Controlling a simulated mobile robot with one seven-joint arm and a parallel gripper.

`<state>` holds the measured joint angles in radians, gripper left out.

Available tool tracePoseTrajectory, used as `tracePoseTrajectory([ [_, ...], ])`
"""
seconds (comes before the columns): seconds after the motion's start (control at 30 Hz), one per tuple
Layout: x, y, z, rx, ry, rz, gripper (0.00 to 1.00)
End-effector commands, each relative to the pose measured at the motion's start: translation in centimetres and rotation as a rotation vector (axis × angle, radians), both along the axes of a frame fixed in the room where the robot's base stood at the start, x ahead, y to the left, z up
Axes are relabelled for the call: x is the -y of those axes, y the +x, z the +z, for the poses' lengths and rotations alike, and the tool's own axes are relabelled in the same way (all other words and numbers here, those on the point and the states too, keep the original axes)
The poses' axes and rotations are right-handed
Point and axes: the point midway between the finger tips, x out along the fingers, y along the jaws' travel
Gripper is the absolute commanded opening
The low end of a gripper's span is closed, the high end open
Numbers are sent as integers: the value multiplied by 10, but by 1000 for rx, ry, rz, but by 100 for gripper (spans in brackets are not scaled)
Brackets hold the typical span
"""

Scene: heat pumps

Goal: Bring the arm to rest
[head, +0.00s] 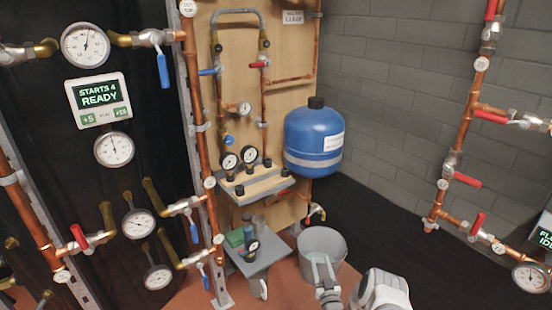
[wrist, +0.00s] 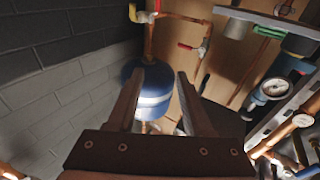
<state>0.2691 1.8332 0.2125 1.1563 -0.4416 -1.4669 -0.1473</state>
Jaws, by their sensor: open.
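My gripper (head: 320,262) shows at the bottom centre of the head view, in front of the grey bucket (head: 322,240). In the wrist view my gripper (wrist: 166,68) has its two fingers apart, with nothing held between them. The white end of my arm reaches up from the bottom edge of the head view. The blue tank (head: 314,140) hangs at the wooden panel; it also shows in the wrist view (wrist: 152,100), behind and between the fingers, and looks apart from them.
A small grey table (head: 262,262) with a green box and a gauge stands left of the bucket. A display (head: 99,101) reads "STARTS 4 READY". Dark floor is clear right of the bucket.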

Motion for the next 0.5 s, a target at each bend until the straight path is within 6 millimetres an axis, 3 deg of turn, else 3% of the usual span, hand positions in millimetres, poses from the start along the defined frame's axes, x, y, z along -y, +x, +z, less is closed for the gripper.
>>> tracePoseTrajectory([
  [0.03,0,16,20,-14,-12,11,51],
  [0.2,-3,56,72,-100,-51,36,51],
  [0.5,-8,93,172,-254,-117,56,51],
])
